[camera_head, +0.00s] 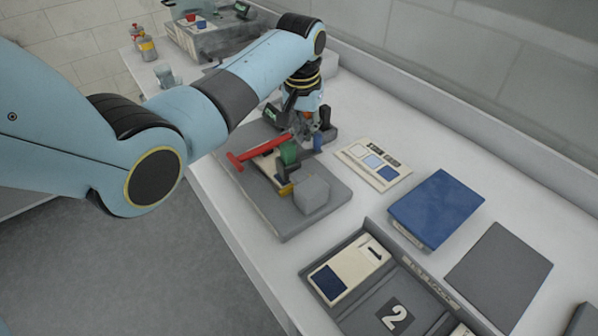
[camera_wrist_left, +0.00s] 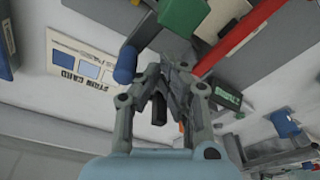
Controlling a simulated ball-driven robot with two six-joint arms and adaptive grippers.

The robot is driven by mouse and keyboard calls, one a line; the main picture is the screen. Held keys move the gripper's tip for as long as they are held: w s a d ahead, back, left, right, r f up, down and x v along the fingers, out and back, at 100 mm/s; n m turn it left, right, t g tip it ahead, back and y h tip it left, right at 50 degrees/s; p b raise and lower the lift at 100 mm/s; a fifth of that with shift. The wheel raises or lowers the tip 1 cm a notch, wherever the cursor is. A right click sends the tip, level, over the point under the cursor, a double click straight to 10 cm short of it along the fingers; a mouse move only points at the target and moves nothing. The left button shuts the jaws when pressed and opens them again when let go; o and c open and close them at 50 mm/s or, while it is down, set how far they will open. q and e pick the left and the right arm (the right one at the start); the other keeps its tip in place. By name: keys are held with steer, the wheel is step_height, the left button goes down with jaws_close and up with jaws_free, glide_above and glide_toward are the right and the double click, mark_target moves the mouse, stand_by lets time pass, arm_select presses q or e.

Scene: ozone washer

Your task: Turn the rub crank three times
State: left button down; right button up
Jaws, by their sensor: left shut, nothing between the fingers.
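A grey machine base (camera_head: 290,226) on the bench carries a red T-shaped bar (camera_head: 258,151), a green block (camera_head: 289,153) and a small blue upright knob (camera_head: 318,142). The blue knob may be the rub crank's handle; the crank arm is not clear. My left gripper (camera_head: 304,136) is over the far part of the base, fingers shut and empty, close beside the knob. In the left wrist view, the shut fingers (camera_wrist_left: 172,70) are apart from the blue knob (camera_wrist_left: 126,65), with the green block (camera_wrist_left: 185,14) and red bar (camera_wrist_left: 238,38) beyond. My right gripper is not in view.
A light grey cube (camera_head: 311,195) sits on the near part of the base. A card with colour patches (camera_head: 373,165), a blue block (camera_head: 437,207), a grey plate (camera_head: 499,268) and a grey tray (camera_head: 372,319) lie to the right. Bottles (camera_head: 147,48) stand at the far left.

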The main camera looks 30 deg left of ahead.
mark_target(316, 135)
arm_select(q)
steer(key=shift+d, duration=0.4)
steer(key=shift+s+d+r+p, duration=0.15)
steer(key=shift+d+p, duration=0.5)
steer(key=shift+d, duration=0.25)
steer(key=shift+s+d, duration=0.15)
steer(key=shift+d, duration=0.15)
steer(key=shift+s+d, duration=0.7)
steer(key=shift+d, duration=0.3)
